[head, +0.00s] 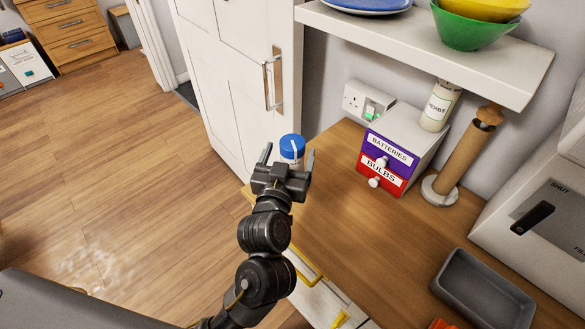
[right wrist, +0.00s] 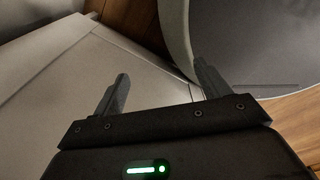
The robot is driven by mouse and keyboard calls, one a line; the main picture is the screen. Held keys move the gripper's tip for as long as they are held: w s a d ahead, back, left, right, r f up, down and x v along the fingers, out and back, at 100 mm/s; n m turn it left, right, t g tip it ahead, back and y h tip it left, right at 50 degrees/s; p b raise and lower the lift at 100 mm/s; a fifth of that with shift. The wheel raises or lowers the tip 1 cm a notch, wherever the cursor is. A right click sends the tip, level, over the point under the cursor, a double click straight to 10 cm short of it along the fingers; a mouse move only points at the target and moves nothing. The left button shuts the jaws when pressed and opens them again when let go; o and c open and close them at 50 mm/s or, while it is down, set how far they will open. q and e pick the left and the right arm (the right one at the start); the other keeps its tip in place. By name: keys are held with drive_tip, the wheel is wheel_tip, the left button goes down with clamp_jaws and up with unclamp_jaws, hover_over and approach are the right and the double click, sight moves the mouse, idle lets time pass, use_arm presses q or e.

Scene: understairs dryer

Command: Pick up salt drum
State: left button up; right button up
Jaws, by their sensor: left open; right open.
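The salt drum (head: 292,147) is a small drum with a blue lid and a pale label, standing near the far left end of the wooden worktop. My left gripper (head: 286,161) is open, with one finger on each side of the drum in the head view. Its palm hides the drum's lower part, and I cannot tell whether the fingers touch it. My right gripper (right wrist: 158,88) is open in the right wrist view, with nothing seen between its fingers. The drum does not show in that view.
Right of the drum stands a small drawer box (head: 389,158) labelled batteries and bulbs. A grey tray (head: 482,291) lies nearer. A white shelf (head: 432,47) with bowls overhangs the worktop (head: 365,235).

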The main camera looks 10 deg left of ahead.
sight(294, 143)
use_arm(q)
drive_tip(key=w, duration=0.4)
drive_tip(key=shift+w+d+f, duration=0.1)
drive_tip(key=shift+w+f, duration=0.1)
drive_tip(key=shift+w, duration=0.15)
drive_tip(key=c, duration=1.5)
drive_tip(key=shift+r+p, duration=0.1)
drive_tip(key=shift+p, duration=0.2)
drive_tip(key=shift+c, duration=0.2)
